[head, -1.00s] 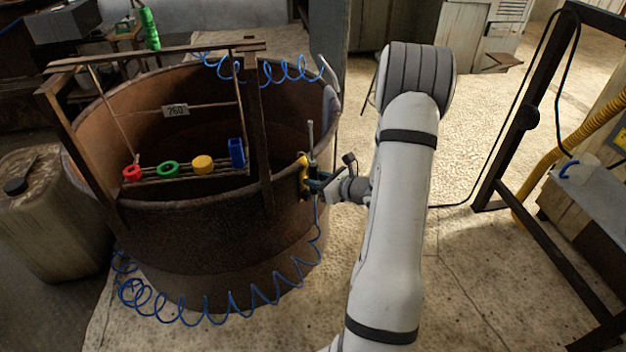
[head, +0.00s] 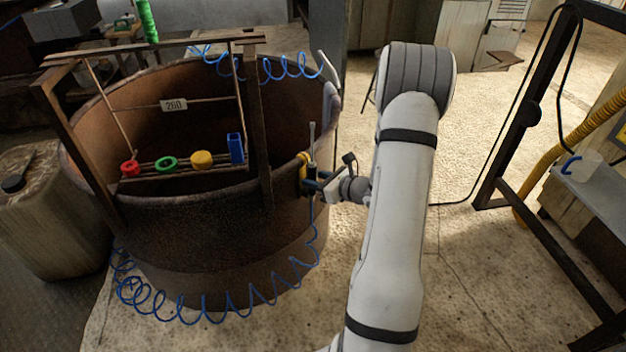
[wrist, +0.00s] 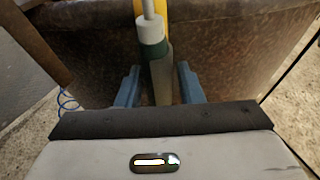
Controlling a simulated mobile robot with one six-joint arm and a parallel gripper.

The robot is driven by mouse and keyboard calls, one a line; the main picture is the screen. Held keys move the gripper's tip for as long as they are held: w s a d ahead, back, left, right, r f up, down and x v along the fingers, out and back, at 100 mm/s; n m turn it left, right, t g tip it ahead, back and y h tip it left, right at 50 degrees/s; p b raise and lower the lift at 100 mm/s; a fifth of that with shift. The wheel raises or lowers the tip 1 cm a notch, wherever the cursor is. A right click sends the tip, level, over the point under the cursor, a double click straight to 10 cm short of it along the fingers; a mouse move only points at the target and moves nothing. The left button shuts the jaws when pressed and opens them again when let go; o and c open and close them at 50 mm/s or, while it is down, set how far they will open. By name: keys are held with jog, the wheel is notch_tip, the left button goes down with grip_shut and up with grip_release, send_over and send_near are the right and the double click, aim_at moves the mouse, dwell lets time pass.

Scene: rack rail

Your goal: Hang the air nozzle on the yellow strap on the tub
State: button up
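The air nozzle (wrist: 152,50) has a pale grey tip and a dark green collar. It stands upright against the rusty tub (head: 190,235) at its right outer side. The yellow strap (head: 303,172) is on the tub wall there, and shows right behind the nozzle in the wrist view (wrist: 166,10). Whether the strap bears the nozzle I cannot tell. My gripper (wrist: 158,85) has its two blue fingers on either side of the nozzle body, with a visible gap on both sides, so it looks open. In the head view the fingers are small and partly hidden.
A coiled blue hose (head: 240,308) loops around the tub's front. A rack across the tub holds a red ring (head: 131,168), a green ring (head: 166,163), a yellow piece (head: 202,159) and a blue block (head: 236,148). A dark metal frame (head: 513,140) stands right.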

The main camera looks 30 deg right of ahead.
jog(key=o, duration=0.3)
jog(key=p+v, duration=0.1)
jog(key=v, duration=0.7)
jog(key=shift+p, duration=0.4)
jog(key=s+a+r+n+g+y+p, duration=0.2)
jog(key=s+a+r+n+g+p, duration=0.3)
jog(key=a+r+n, duration=0.45)
jog(key=s+a+r+n+g+y+p, duration=0.1)
jog(key=s+a+r+n+g+p, duration=0.2)
jog(key=a+r+n+g+p, duration=0.55)
jog(key=s+r+n+t+h+p, duration=0.1)
jog(key=s+r+n+h+p, duration=0.2)
jog(key=r, duration=0.4)
jog(key=s+a+r+n+t+h+p, duration=0.1)
jog(key=s+r+n+h+p, duration=0.2)
jog(key=r, duration=0.5)
jog(key=s+a+r+n+t+h+p, duration=0.1)
jog(key=s+r+n+h+p, duration=0.2)
jog(key=s+r+n+p, duration=0.2)
notch_tip(320, 180, up, 3)
jog(key=shift+a+f+n, duration=0.15)
jog(key=shift+f+n, duration=0.05)
jog(key=shift+n, duration=0.8)
